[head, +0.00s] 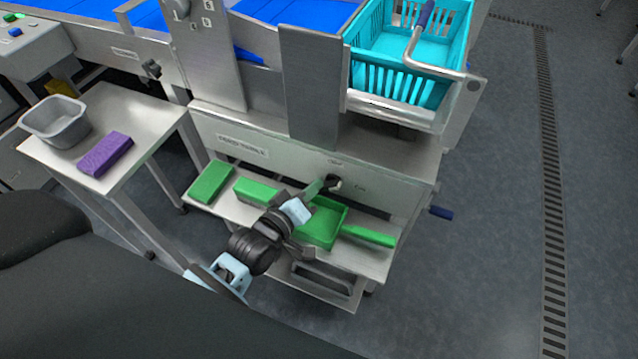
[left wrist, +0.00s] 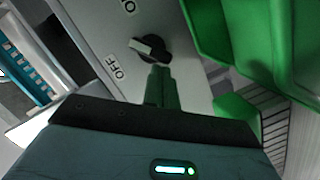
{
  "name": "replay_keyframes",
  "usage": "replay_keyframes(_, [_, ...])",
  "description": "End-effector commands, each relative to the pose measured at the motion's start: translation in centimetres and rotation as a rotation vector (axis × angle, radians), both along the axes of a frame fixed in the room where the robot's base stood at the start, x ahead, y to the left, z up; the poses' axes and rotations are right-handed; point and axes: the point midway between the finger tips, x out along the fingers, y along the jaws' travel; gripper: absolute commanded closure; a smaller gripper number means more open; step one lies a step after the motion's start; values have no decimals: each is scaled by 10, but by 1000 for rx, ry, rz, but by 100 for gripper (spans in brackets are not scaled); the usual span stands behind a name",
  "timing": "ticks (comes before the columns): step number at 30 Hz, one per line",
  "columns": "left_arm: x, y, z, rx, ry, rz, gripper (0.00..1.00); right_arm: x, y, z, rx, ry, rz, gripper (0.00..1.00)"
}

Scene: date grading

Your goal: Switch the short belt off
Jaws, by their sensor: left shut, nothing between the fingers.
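The short belt's switch is a black rotary knob with a pale bar (head: 333,182) on the grey front panel under the belt end. It also shows in the left wrist view (left wrist: 150,48), beside an OFF label (left wrist: 115,68) and a second, cut-off label (left wrist: 130,5). The pale end of the bar points left there, roughly between the two labels. My left gripper (head: 322,185) is shut and empty, its green fingertips (left wrist: 160,72) right at the knob's edge; whether they touch it I cannot tell. My right gripper is not in view.
Below the panel, a shelf (head: 375,262) carries a green tray (head: 322,222) and green blocks (head: 211,181). A turquoise basket (head: 400,85) stands above. A side table (head: 150,110) holds a grey bin (head: 55,122) and a purple block (head: 105,154).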

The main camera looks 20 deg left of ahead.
Motion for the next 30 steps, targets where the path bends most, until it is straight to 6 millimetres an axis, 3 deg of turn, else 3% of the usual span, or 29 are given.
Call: replay_keyframes(30, [0, 0, -6, -52, 2, -1, 100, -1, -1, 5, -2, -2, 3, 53])
